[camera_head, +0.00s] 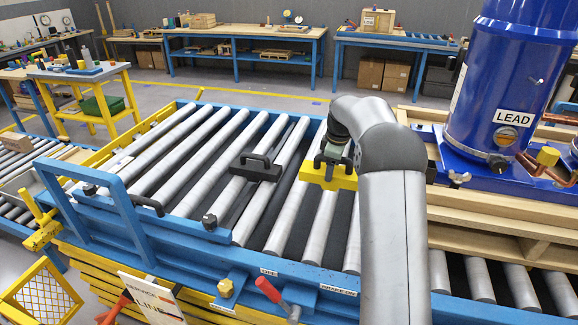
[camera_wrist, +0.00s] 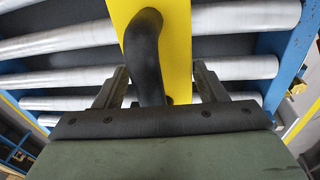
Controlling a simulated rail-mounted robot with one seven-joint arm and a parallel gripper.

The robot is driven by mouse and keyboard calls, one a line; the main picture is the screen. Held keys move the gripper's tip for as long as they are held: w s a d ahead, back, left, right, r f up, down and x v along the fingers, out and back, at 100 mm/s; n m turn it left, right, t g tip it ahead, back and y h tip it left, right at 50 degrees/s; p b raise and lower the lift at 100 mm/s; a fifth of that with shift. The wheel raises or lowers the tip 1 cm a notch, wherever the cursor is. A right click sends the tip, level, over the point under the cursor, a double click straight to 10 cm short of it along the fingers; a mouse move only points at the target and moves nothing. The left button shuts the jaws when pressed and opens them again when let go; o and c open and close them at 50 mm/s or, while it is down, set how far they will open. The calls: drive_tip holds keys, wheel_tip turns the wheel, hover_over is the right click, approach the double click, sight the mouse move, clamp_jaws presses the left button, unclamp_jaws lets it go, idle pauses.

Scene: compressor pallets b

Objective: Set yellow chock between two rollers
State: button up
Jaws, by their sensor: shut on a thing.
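The yellow chock (camera_head: 322,177) is under my gripper (camera_head: 333,155) near the middle of the roller bed in the head view. In the wrist view the chock (camera_wrist: 180,45) is a yellow block with a curved black handle (camera_wrist: 148,60). My gripper (camera_wrist: 158,90) is shut on that handle. The chock lies over the grey rollers (camera_head: 315,228); I cannot tell whether it touches them or hangs just above. My arm hides part of the rollers to its right.
A black chock with a handle (camera_head: 256,167) sits on the rollers to the left. A blue frame (camera_head: 240,262) edges the bed. A blue tank marked LEAD (camera_head: 510,95) stands on a wooden pallet (camera_head: 490,210) at right. A red-handled lever (camera_head: 268,290) is at the front.

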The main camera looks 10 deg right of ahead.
drive_tip(key=d, duration=0.5)
drive_tip(key=shift+s+d+f, duration=0.2)
drive_tip(key=shift+d, duration=0.15)
drive_tip(key=shift+r+p, duration=0.1)
drive_tip(key=shift+p, duration=0.3)
wheel_tip(320, 180, down, 8)
drive_tip(key=b, duration=0.4)
drive_tip(key=shift+r+b, duration=0.15)
drive_tip(key=shift+b, duration=0.15)
drive_tip(key=shift+f+b, duration=1)
drive_tip(key=shift+f, duration=0.75)
drive_tip(key=o, duration=1.3)
drive_tip(key=shift+c, duration=0.2)
drive_tip(key=s+r, duration=0.1)
drive_tip(key=r, duration=0.4)
drive_tip(key=s+r, duration=0.1)
drive_tip(key=r, duration=0.5)
drive_tip(key=s+r, duration=0.1)
drive_tip(key=r, duration=0.5)
drive_tip(key=shift+r+b, duration=0.15)
drive_tip(key=shift+b, duration=0.15)
